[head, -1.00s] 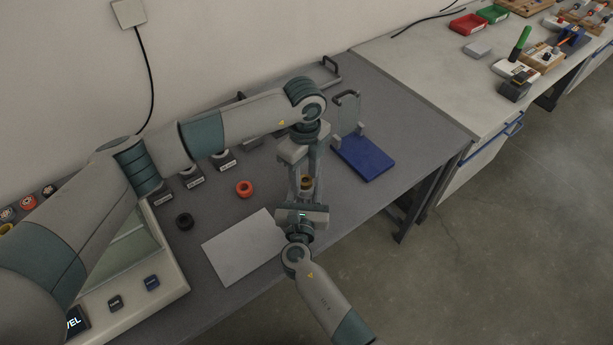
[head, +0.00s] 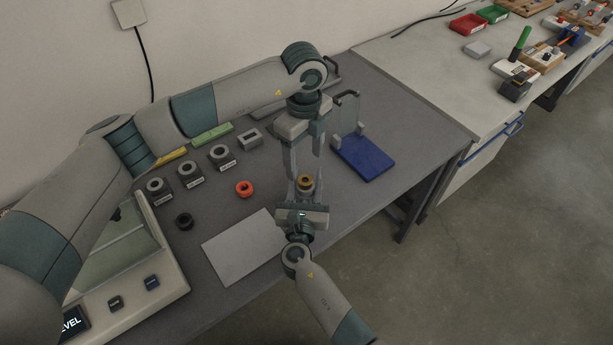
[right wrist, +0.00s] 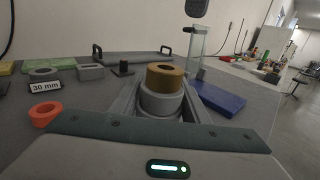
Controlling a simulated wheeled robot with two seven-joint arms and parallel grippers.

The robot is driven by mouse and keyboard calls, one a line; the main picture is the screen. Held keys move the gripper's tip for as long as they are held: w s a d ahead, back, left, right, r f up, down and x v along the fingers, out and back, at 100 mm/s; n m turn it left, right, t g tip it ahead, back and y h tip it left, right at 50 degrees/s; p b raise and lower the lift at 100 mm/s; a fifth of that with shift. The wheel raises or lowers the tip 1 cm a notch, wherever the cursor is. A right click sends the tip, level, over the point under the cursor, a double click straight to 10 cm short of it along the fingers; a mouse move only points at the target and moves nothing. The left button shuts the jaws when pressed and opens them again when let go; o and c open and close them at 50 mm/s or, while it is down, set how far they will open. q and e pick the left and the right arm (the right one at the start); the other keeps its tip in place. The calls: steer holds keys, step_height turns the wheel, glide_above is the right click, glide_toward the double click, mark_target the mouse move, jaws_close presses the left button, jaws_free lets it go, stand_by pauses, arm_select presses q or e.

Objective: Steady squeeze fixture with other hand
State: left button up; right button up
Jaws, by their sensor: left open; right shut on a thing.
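A grey stepped cylinder (right wrist: 160,99) with a brass-coloured ring (right wrist: 165,75) on top stands upright between the fingers of my right gripper (right wrist: 160,108). I cannot tell whether this cylinder is the squeeze fixture. My right gripper, in the head view at the table's front part (head: 305,190), is shut on the cylinder. My left gripper (head: 303,165) points down above the ring, its fingers open and apart. In the head view I cannot tell whether its tips touch anything.
A blue base (head: 365,157) with a clear upright plate stands to the right. A pale sheet (head: 240,248) lies near the front edge.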

arm_select(q)
steer(key=shift+r, duration=2.5)
arm_select(e)
steer(key=o, duration=1.2)
steer(key=shift+o, duration=0.2)
steer(key=shift+s, duration=0.1)
steer(key=s, duration=0.7)
steer(key=s+a, duration=0.1)
steer(key=s, duration=0.3)
steer(key=shift+s+a, duration=0.1)
steer(key=shift+s, duration=0.25)
arm_select(q)
steer(key=shift+f, duration=0.1)
